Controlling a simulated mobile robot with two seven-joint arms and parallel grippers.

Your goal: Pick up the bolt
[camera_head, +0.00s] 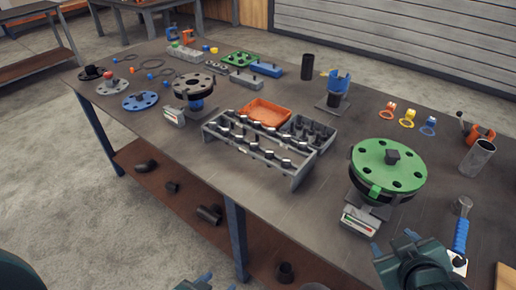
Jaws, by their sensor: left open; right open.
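Several bolts with silvery heads (240,133) stand in a grey two-row rack (299,176) at the middle of the table. Several dark bolts (310,130) sit in a grey tray (332,143) behind it. I cannot tell which bolt is meant. My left gripper (194,281) shows only its blue fingertips at the bottom edge, open, well in front of and below the rack in the picture. My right gripper (394,242) is open at the lower right, in front of the green flange, with no bolt between its fingers.
A green flange (388,165) stands on a support at right, and a grey flange (193,87) on another at left. An orange tray (265,112) lies behind the rack. A blue-handled tool (461,234) and a grey cylinder (477,157) are near the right gripper. The table's front middle is clear.

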